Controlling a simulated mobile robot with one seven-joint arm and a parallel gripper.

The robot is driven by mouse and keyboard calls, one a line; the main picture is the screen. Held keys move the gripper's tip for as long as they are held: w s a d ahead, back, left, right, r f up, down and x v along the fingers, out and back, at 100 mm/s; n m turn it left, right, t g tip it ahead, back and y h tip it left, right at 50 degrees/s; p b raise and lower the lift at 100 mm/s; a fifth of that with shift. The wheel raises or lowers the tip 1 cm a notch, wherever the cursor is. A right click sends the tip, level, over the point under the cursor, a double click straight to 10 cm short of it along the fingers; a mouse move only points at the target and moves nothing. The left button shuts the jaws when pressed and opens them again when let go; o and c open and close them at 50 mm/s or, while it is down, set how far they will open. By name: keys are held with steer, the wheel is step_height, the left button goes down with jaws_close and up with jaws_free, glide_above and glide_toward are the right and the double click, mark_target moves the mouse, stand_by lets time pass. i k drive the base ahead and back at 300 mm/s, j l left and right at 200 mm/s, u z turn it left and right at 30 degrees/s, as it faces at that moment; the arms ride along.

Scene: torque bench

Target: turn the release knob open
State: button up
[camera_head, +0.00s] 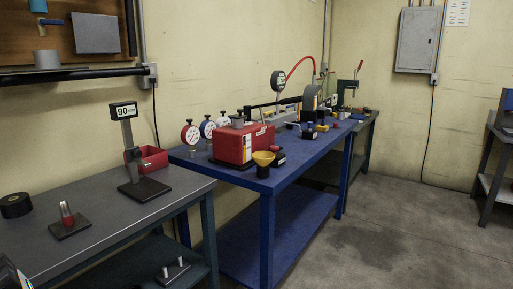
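No part in the camera_head view is clear enough for me to name as the release knob. A red box-shaped unit (243,145) stands on the blue bench in the middle of the view. Small dark fittings and a yellow funnel-shaped piece (263,158) are in front of it. Small parts farther along the bench are too small to make out. I cannot identify my gripper; a dark, cut-off shape at the bottom left corner is unclear.
The blue bench (315,160) runs toward the back. Open concrete floor (400,235) lies at right.

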mark_target(274, 149)
steer(key=i+l+u, duration=0.1)
steer(key=u, duration=0.35)
steer(key=i+l+u, duration=0.15)
steer(key=u, duration=0.3)
steer(key=i+l+u, duration=0.1)
steer(key=l, duration=0.2)
steer(key=i+l+u, duration=0.25)
steer(key=l, duration=0.4)
steer(key=i+l, duration=0.4)
steer(key=l, duration=0.2)
steer(key=i, duration=0.45)
